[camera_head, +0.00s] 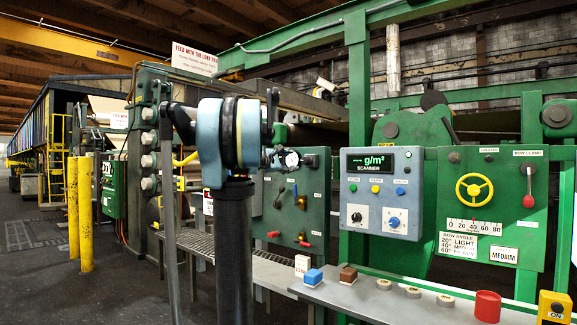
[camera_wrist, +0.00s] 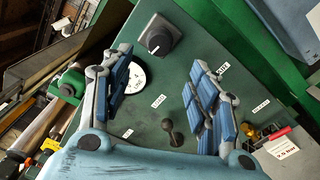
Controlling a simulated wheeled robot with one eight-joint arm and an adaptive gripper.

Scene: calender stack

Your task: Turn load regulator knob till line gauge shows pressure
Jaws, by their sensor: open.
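In the wrist view, a black knob (camera_wrist: 158,37) with a pale pointer mark sits on a green panel (camera_wrist: 150,112). My gripper (camera_wrist: 157,62) is open and empty, its blue-padded fingers spread to either side below the knob; I see no contact with it. A white round gauge face (camera_wrist: 133,78) is partly hidden behind the left finger; its reading is not legible. A black lever (camera_wrist: 172,130) shows between the finger bases. In the head view, my arm stands before the green panel (camera_head: 315,190), and I cannot make out the knob there.
Right of the panel is a grey scanner box (camera_head: 383,190) with knobs. Farther right is a yellow handwheel (camera_head: 474,190). A grey bench (camera_head: 350,297) below holds small blocks, rings and a red cup (camera_head: 487,306). Yellow posts (camera_head: 85,215) stand on the left.

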